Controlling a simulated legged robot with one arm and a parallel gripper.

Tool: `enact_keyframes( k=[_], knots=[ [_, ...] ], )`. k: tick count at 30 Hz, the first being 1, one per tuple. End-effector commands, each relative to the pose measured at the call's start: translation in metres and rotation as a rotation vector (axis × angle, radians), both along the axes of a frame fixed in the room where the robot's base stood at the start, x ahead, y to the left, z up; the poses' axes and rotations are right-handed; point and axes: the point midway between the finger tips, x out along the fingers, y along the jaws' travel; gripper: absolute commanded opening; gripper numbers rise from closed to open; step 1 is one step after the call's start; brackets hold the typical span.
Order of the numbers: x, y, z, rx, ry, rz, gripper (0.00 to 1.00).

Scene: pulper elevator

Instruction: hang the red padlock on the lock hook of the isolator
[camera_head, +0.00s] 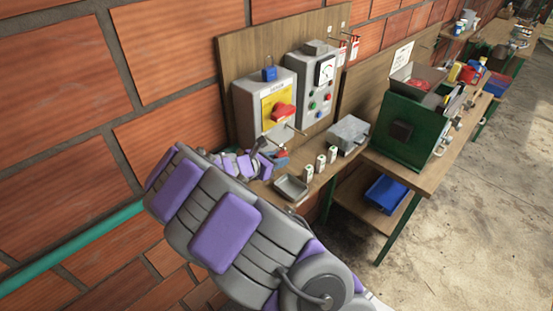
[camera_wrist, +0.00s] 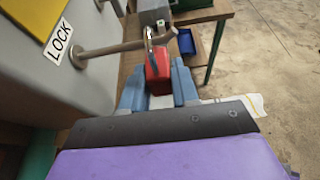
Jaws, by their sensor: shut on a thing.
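The isolator (camera_head: 241,106) is a grey wall box with a yellow panel and a red rotary handle (camera_head: 283,111). Its lock hook (camera_wrist: 112,48) is a grey rod beside a LOCK label (camera_wrist: 58,41), reaching right across the wrist view with an upturned end. My gripper (camera_wrist: 158,88) is shut on the red padlock (camera_wrist: 158,66), one blue-grey finger on each side. The padlock's shackle (camera_wrist: 149,38) points up and overlaps the rod near its outer end. I cannot tell whether it is around the rod or only beside it. The padlock (camera_head: 281,154) also shows below the isolator in the head view.
A blue padlock (camera_head: 269,74) sits on top of the isolator. A grey control box (camera_head: 311,88) is to its right. A small tray (camera_head: 291,188), several small labelled items and a grey metal box (camera_head: 349,134) stand on the bench below.

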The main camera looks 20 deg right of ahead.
Motion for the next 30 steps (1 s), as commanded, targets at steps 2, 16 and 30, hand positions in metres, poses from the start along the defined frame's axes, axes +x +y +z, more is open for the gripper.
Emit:
enact_keyframes(
  k=[2, 16, 30],
  knots=[
    [0.000, 0.000, 0.000, 0.000, 0.000, 0.000, 0.00],
    [0.000, 0.000, 0.000, 0.000, 0.000, 0.001, 0.59],
    [-0.005, 0.020, 0.009, 0.000, -0.002, 0.005, 0.59]
  ],
)
